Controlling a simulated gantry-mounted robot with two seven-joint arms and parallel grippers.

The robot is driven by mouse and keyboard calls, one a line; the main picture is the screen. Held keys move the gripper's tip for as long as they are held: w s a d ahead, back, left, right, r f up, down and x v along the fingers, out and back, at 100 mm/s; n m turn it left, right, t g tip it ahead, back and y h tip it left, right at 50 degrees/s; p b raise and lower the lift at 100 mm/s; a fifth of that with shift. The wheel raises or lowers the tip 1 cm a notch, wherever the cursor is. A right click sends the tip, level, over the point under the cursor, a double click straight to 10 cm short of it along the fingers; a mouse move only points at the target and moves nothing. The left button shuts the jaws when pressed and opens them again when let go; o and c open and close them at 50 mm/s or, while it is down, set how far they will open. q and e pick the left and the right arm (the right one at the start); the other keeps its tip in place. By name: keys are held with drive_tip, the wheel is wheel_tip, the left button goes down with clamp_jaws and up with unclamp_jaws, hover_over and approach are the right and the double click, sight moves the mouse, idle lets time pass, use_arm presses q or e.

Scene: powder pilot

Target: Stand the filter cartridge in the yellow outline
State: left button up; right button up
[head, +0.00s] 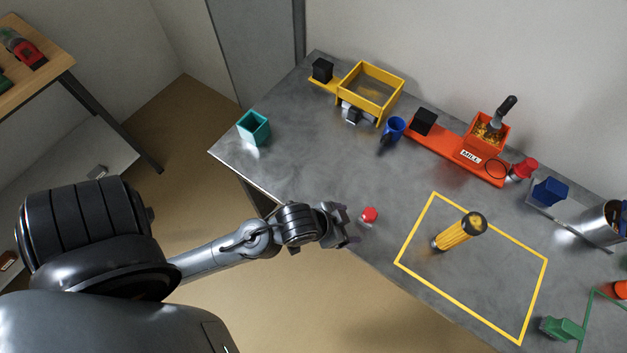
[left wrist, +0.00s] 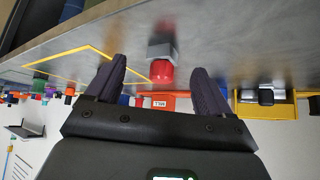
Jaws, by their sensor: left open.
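The filter cartridge (head: 460,232) is a yellow ribbed cylinder with a dark cap. In the head view it appears to stand upright, cap up, on the grey bench. Its base is inside the yellow outline (head: 533,303), towards the left side, clear of the lines. My left gripper (head: 347,225) is open and empty at the bench's front edge, to the left of the outline and apart from the cartridge. I cannot make out the cartridge there. My right gripper is not in view.
The orange mill (head: 455,150), yellow tray (head: 370,88), blue cup (head: 394,127) and teal box (head: 253,127) stand farther back. A green object (head: 562,328) is right of the outline.

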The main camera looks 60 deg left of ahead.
use_arm(q)
drive_tip(key=s+a+g+y, duration=0.1)
drive_tip(key=s+a+g, duration=0.3)
drive_tip(key=s, duration=0.4)
drive_tip(key=shift+s+f+n, duration=0.3)
drive_tip(key=shift+f+n, duration=0.1)
drive_tip(key=shift+f, duration=0.05)
drive_tip(key=shift+a, duration=0.1)
